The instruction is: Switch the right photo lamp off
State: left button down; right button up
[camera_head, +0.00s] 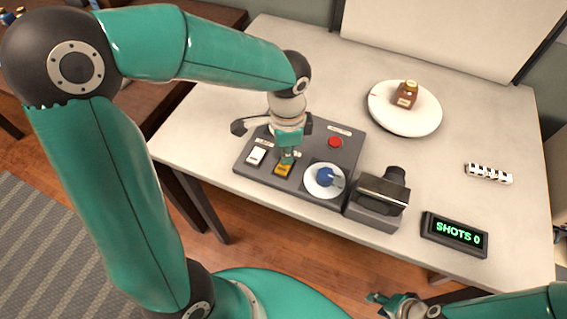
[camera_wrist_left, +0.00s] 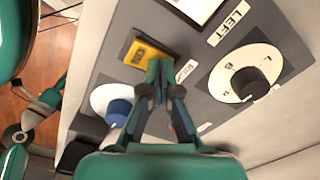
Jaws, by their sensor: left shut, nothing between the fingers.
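The dark grey control panel (camera_head: 240,166) lies on the table's near side. On it, a yellow rocker switch (camera_head: 283,170) sits right of a white rocker switch (camera_head: 256,156). In the left wrist view the yellow switch (camera_wrist_left: 146,55) seems to read ON, and a partly covered label beside it starts with "RIG". My left gripper (camera_head: 287,158) is shut and empty, pointing down at the yellow switch. Its fingertips (camera_wrist_left: 160,70) overlap the switch's edge; I cannot tell whether they touch. My right gripper (camera_head: 382,300) is low at the bottom, away from the panel; its jaws are unclear.
The panel also bears a blue knob (camera_head: 325,177), a red button (camera_head: 335,142) and a black knob (camera_wrist_left: 249,84).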

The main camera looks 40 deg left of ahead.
pick_arm(q)
notch_tip(320, 180, up, 7)
jog(key=p, duration=0.6)
pick_arm(e)
notch_tip(320, 180, up, 6)
jog(key=shift+f, duration=0.1)
pick_arm(q)
jog(key=shift+s, duration=0.1)
